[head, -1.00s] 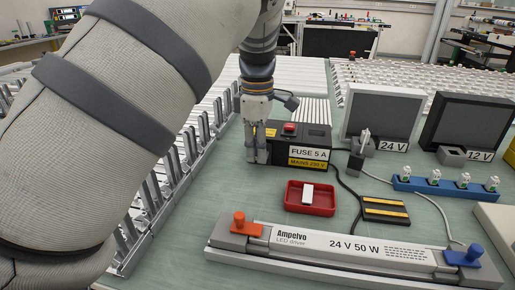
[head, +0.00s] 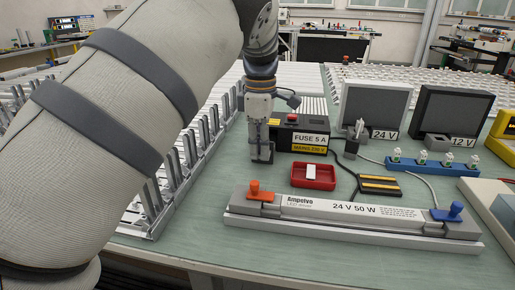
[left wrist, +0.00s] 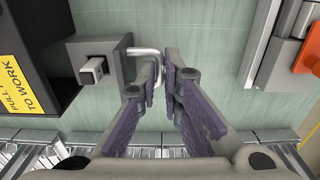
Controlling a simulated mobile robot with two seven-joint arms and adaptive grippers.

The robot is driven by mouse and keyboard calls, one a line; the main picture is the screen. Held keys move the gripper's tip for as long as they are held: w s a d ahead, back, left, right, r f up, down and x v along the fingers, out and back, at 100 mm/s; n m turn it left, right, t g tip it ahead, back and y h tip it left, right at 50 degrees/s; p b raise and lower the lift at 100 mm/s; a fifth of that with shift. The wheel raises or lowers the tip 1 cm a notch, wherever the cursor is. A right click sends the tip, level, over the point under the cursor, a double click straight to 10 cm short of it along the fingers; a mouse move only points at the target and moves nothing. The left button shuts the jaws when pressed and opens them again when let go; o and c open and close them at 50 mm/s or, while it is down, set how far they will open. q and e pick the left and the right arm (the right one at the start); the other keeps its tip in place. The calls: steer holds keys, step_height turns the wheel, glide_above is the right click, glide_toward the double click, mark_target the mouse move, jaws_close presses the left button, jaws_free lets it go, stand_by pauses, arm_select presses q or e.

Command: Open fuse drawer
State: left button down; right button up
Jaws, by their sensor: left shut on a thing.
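The black fuse box (head: 303,137) stands on the green bench top with a red switch on top and the labels "FUSE 5 A" and "MAINS". In the left wrist view, the box's dark side (left wrist: 40,45) is at the left. A grey drawer block (left wrist: 115,52) projects from it, carrying a small square peg. A bent silver handle (left wrist: 145,52) runs from this block to my left gripper (left wrist: 166,62). My left gripper, also in the head view (head: 262,156), is shut on the handle beside the box's left end. In the head view the gripper hides the drawer. My right gripper is out of view.
A red tray (head: 330,184) with a white piece lies in front of the box. The LED driver (head: 340,211) spans the front. A black-yellow block (head: 380,180), lamp panels (head: 375,105) and a blue terminal strip (head: 440,168) stand right. Grey slotted rails (head: 165,190) lie left.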

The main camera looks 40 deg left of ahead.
arm_select(q)
steer(key=shift+w, duration=0.1)
steer(key=c, duration=2)
jaws_free()
step_height(320, 180, up, 12)
